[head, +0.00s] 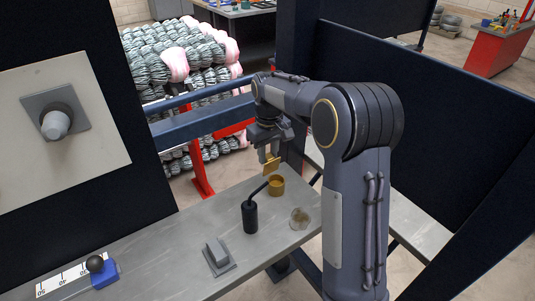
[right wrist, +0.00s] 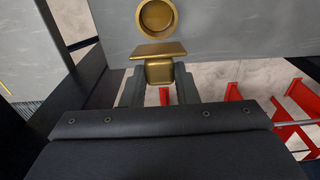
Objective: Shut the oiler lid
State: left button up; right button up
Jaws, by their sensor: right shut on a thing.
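The oiler is a small open brass cup (head: 277,186) on the grey bench, near its far edge. In the right wrist view the cup (right wrist: 157,17) shows as a round, open mouth. The brass lid (head: 271,166) stands raised just above and behind the cup; it does not cover the mouth. My right gripper (head: 268,152) is shut on the lid. In the right wrist view the lid (right wrist: 158,50) shows a flat plate with a block between the fingertips (right wrist: 159,88). Whether a hinge joins lid and cup is hidden. My left gripper is not in view.
A black cylinder with a slanted lever (head: 250,217) stands close to the cup. A clear round dish (head: 300,218), a grey switch block (head: 217,254) and a blue slider with a black knob (head: 105,271) are on the bench. A blue rail (head: 205,125) runs behind.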

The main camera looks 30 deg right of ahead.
aim_at(272, 170)
jog(key=s+t+b, duration=0.1)
jog(key=t+b, duration=0.1)
jog(key=b, duration=0.3)
jog(key=s+f+t+b, duration=0.1)
jog(key=s+t+b, duration=0.1)
jog(key=b, duration=0.4)
jog(key=s+f+t+b, duration=0.1)
jog(key=t+b, duration=0.2)
jog(key=b, duration=0.2)
jog(key=shift+s+d+y, duration=0.2)
jog(key=shift+s+y, duration=0.1)
jog(key=s+t+b, duration=0.1)
jog(key=t+b, duration=0.1)
jog(key=b, duration=0.3)
jog(key=s+f+t+b, duration=0.1)
jog(key=t+b, duration=0.1)
jog(key=b, duration=0.4)
jog(key=s+f+t+b, duration=0.1)
jog(key=t+b, duration=0.1)
jog(key=b, duration=0.4)
jog(key=shift+d+t, duration=0.1)
jog(key=shift+t, duration=0.3)
jog(key=shift+s+r+t+b, duration=0.1)
jog(key=shift+t+b, duration=0.3)
jog(key=shift+b, duration=0.7)
jog(key=o, duration=1)
jog(key=shift+y, duration=0.4)
jog(key=p+v, duration=0.1)
jog(key=v, duration=0.6)
jog(key=shift+s, duration=0.4)
